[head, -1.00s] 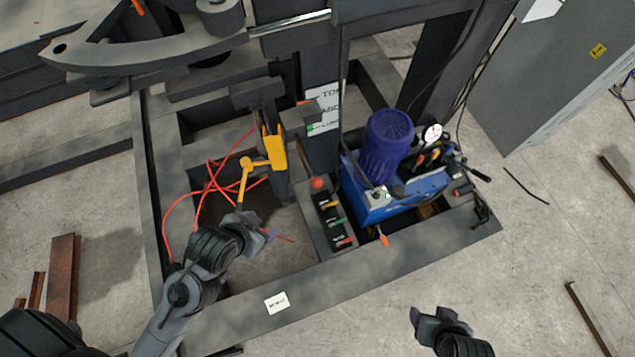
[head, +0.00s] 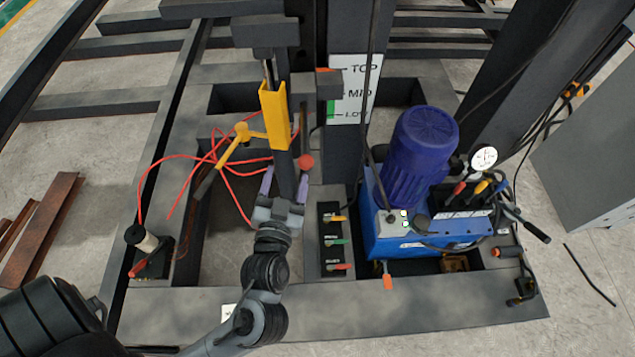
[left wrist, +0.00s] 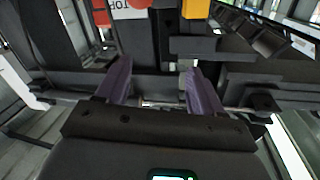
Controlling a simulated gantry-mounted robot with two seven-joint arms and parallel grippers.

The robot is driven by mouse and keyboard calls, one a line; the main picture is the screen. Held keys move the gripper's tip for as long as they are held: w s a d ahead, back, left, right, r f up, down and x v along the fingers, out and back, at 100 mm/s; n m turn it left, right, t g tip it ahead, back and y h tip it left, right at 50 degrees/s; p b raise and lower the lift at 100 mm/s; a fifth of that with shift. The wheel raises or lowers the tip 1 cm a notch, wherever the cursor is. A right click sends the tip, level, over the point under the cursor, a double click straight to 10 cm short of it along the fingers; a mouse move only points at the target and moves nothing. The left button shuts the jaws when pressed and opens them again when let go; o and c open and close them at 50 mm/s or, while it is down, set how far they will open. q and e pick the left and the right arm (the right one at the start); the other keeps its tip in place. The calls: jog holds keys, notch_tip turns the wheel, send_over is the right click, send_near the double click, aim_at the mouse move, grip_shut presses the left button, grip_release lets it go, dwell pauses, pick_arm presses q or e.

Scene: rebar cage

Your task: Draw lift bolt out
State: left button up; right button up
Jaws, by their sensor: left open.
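My left gripper (head: 285,186) is open, its two purple fingers pointing up beside the dark post (head: 284,165) below a yellow bracket (head: 273,118). A yellow lever (head: 241,140) with a round knob juts left from the bracket. In the left wrist view the open fingers (left wrist: 158,75) have dark metal between and beyond them. A thin silver rod (left wrist: 236,109) shows low by the right finger; I cannot tell whether it is the lift bolt. The yellow part shows at the top there (left wrist: 196,9). My right gripper is out of view.
A blue pump unit (head: 385,236) with a purple motor (head: 419,155) stands right of the post. A valve block (head: 335,240) with coloured levers is nearer. A red-knobbed lever (head: 306,161) is close to my fingers. Red hose (head: 165,163) lies at left.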

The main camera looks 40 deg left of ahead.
pick_arm(q)
jog(key=b, duration=0.6)
send_near(305, 168)
jog(key=x, duration=0.2)
jog(key=b+x, duration=0.2)
jog(key=x, duration=0.8)
jog(key=shift+b, duration=0.35)
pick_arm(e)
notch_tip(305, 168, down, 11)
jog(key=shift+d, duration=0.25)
